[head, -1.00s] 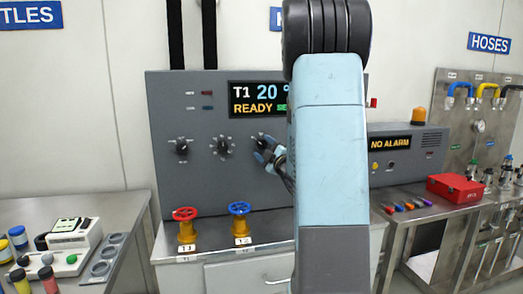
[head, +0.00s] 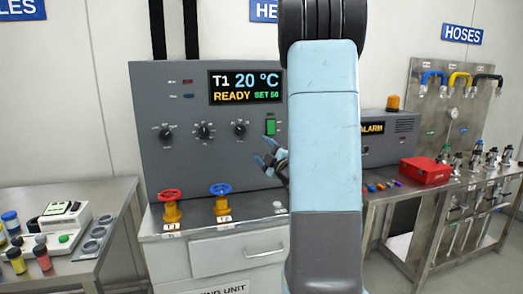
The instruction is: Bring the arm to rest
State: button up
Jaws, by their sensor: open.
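My gripper (head: 266,160) shows in the head view just left of my blue arm link. Its blue-tipped fingers are apart, with nothing between them. It is in front of the grey control panel (head: 160,100), below the right-hand black knob (head: 239,128) and apart from it. My arm link hides part of the panel's right side and most of the gripper's wrist. The panel display (head: 245,87) reads T1 20 °C, READY, SET 50.
A green switch (head: 270,127) is on the panel. At right are an alarm box (head: 405,125), a red case (head: 425,171) and a hose rack (head: 440,95). Bottles stand at far left.

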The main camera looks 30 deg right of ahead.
jog(key=shift+a, duration=0.2)
dwell(0.3)
jog(key=s+a+r+m+g+h, duration=0.4)
jog(key=s+a+m+g, duration=0.25)
jog(key=a+m, duration=0.2)
jog(key=s+a+f+m+g+y, duration=0.1)
jog(key=s+a+g, duration=0.3)
jog(key=s, duration=0.7)
jog(key=s+a+f+m+g+y, duration=0.1)
jog(key=s+a+m+g, duration=0.3)
jog(key=s+a, duration=0.5)
jog(key=shift+s+f+y, duration=0.2)
jog(key=shift+s+y, duration=0.3)
jog(key=shift+s, duration=0.6)
jog(key=shift+g, duration=0.25)
jog(key=shift+d, duration=0.1)
